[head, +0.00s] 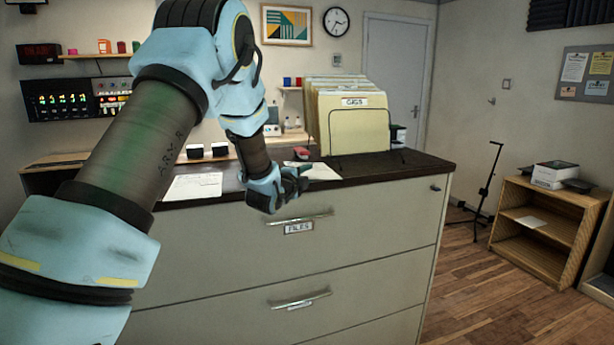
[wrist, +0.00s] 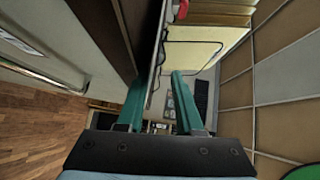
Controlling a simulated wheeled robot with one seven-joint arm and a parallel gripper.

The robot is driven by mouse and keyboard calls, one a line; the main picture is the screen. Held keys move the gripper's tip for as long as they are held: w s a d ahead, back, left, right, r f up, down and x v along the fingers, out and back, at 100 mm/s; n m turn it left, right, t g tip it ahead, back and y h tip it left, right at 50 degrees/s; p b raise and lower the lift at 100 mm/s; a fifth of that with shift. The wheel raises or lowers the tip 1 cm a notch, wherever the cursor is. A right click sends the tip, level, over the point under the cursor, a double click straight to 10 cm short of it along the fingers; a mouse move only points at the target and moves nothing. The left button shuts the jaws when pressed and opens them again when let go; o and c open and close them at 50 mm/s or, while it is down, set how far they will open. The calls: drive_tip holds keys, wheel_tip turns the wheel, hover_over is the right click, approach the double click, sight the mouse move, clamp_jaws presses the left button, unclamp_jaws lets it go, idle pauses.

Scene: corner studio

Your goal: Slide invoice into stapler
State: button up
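A white sheet of paper (head: 318,171), likely the invoice, is at the front edge of the cabinet top, beside my fingertips. In the wrist view a thin white sheet (wrist: 158,50) shows nearly edge-on, between my two teal fingers. My gripper (head: 303,177) is at the cabinet's front edge; its fingers stand apart in the wrist view (wrist: 160,82), and I cannot tell whether either touches the sheet. A small red thing, likely the stapler (head: 301,153), is just behind the sheet; red also shows at the top of the wrist view (wrist: 183,9).
Another paper (head: 195,187) lies on the left of the dark cabinet top (head: 395,166). A wire rack of folders (head: 350,128) labelled GIGS stands behind the sheet. The top is clear right of the rack.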

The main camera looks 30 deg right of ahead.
drive_tip(key=f+b+v, duration=0.1)
drive_tip(key=b+v, duration=0.3)
drive_tip(key=v, duration=0.6)
drive_tip(key=shift+s+a+r, duration=0.25)
drive_tip(key=shift+r, duration=0.25)
drive_tip(key=shift+d, duration=0.1)
